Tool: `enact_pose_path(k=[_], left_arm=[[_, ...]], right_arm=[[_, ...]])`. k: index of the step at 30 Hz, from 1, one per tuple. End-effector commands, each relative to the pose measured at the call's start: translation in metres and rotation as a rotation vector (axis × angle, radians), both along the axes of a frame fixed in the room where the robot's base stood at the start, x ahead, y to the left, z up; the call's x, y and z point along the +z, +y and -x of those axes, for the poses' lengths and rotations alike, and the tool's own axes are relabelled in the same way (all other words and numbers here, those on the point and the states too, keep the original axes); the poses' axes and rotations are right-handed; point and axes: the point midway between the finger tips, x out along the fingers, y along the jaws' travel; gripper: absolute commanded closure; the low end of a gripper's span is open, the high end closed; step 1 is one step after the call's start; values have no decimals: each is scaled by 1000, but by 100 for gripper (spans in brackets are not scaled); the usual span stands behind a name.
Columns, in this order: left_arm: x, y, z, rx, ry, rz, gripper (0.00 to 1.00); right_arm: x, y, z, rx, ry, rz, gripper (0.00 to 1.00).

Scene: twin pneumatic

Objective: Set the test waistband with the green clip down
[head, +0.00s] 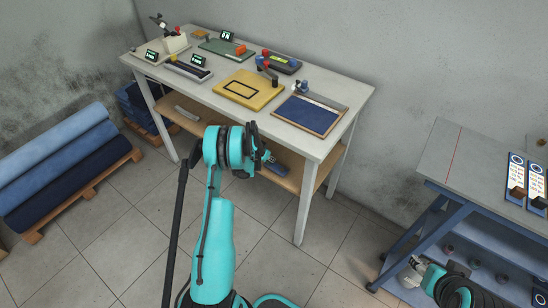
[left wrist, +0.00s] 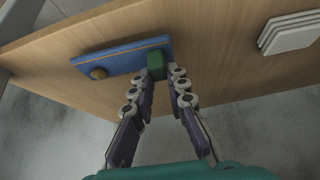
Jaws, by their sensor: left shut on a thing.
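The test waistband (left wrist: 120,58) is a blue strip with orange stitching and a round brown button at its left end, in the left wrist view. The green clip (left wrist: 156,66) sits at its right end. My left gripper (left wrist: 165,76) is shut on the green clip, a finger on each side. The strip lies over the wooden lower shelf (left wrist: 215,70); I cannot tell whether it touches the wood. In the head view my left gripper (head: 264,156) is at the table's lower shelf, mostly behind my wrist. My right gripper (head: 411,272) is at the lower right, its fingers unclear.
A stack of pale plates (left wrist: 290,32) lies right of the waistband on the shelf. The white table (head: 345,92) above carries a yellow board (head: 247,103), a blue-lined tray (head: 325,106) and several devices. Fabric rolls (head: 65,160) lie at left; a blue-framed bench (head: 425,205) stands at right.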

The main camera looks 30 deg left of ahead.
Motion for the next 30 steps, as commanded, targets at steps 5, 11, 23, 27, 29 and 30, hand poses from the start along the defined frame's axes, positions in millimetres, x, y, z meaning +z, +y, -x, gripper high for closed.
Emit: enact_pose_path(k=[5,11,23,27,29,30], left_arm=[[0,-2,-14,-2,-1,0,100],[-12,-4,-38,0,0,0,100],[-17,-4,-37,0,-1,0,100],[-16,-4,-37,0,0,0,64],[-16,-4,-37,0,0,0,64],[-16,-4,-37,0,0,0,64]], right_arm=[[-5,0,0,0,0,0,48],[-21,0,0,0,0,0,48],[-21,0,0,0,0,0,48],[-21,0,0,0,0,0,48],[-21,0,0,0,0,0,48],[-21,0,0,0,0,0,48]])
